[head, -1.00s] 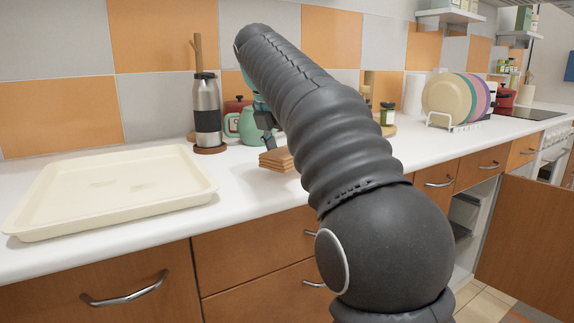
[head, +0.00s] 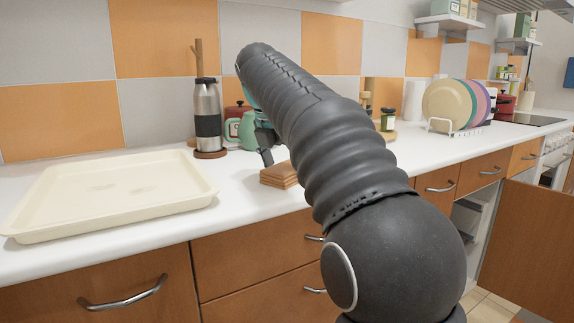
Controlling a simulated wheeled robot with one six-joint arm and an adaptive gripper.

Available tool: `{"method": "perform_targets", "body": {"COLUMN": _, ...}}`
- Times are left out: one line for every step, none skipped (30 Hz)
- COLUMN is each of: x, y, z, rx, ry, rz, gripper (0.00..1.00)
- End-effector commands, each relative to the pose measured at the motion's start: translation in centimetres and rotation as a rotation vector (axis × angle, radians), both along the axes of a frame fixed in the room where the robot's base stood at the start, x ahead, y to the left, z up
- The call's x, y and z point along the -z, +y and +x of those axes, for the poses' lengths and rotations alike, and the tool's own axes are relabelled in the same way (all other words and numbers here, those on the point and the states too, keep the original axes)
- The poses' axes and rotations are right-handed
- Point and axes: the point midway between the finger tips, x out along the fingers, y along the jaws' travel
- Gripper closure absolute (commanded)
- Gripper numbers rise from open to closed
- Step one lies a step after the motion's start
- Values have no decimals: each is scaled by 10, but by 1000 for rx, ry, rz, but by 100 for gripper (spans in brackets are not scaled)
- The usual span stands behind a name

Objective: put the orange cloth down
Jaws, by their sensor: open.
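The orange cloth (head: 278,176) is a folded, brownish-orange stack. It lies flat on the white counter, near the front edge and left of my arm. My gripper (head: 266,156) is just above and behind the cloth, largely hidden by my own dark arm. One dark finger shows, pointing down by the cloth's back left side. The jaws are open. Whether the finger still touches the cloth cannot be told.
A cream tray (head: 110,195) lies on the counter at left. A plate rack (head: 455,126) is farther right. Bare counter lies between tray and cloth.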

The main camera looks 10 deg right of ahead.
Motion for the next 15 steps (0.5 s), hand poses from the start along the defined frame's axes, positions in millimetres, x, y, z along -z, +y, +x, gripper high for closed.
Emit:
{"method": "perform_targets", "body": {"x": -1, "y": 0, "z": 0, "rx": 0, "ry": 0, "rz": 0, "gripper": 3}}
{"method": "perform_targets", "body": {"x": -2, "y": 0, "z": 0, "rx": 0, "ry": 0, "rz": 0, "gripper": 3}}
{"method": "perform_targets", "body": {"x": -4, "y": 0, "z": 0, "rx": 0, "ry": -1, "rz": 1, "gripper": 3}}
{"method": "perform_targets", "body": {"x": -7, "y": 1, "z": -1, "rx": 0, "ry": -1, "rz": 0, "gripper": 3}}
{"method": "perform_targets", "body": {"x": -10, "y": 2, "z": -1, "rx": -1, "ry": -2, "rz": 0, "gripper": 3}}
{"method": "perform_targets", "body": {"x": -15, "y": 4, "z": -2, "rx": -1, "ry": -3, "rz": 0, "gripper": 3}}
{"method": "perform_targets", "body": {"x": -20, "y": 5, "z": -4, "rx": -1, "ry": -2, "rz": 0, "gripper": 3}}
{"method": "perform_targets", "body": {"x": -25, "y": 6, "z": -5, "rx": -1, "ry": -2, "rz": 0, "gripper": 3}}
{"method": "perform_targets", "body": {"x": -32, "y": 9, "z": -7, "rx": -1, "ry": -3, "rz": 0, "gripper": 3}}
{"method": "perform_targets", "body": {"x": -38, "y": 11, "z": -8, "rx": -2, "ry": -3, "rz": 0, "gripper": 3}}
{"method": "perform_targets", "body": {"x": -44, "y": 13, "z": -10, "rx": -2, "ry": -3, "rz": 0, "gripper": 3}}
{"method": "perform_targets", "body": {"x": -53, "y": 15, "z": -12, "rx": -2, "ry": -3, "rz": 0, "gripper": 3}}
{"method": "perform_targets", "body": {"x": -59, "y": 17, "z": -14, "rx": -1, "ry": -3, "rz": 0, "gripper": 3}}
{"method": "perform_targets", "body": {"x": -65, "y": 19, "z": -15, "rx": -1, "ry": -3, "rz": 0, "gripper": 3}}
{"method": "perform_targets", "body": {"x": -73, "y": 21, "z": -17, "rx": -1, "ry": -3, "rz": 0, "gripper": 3}}
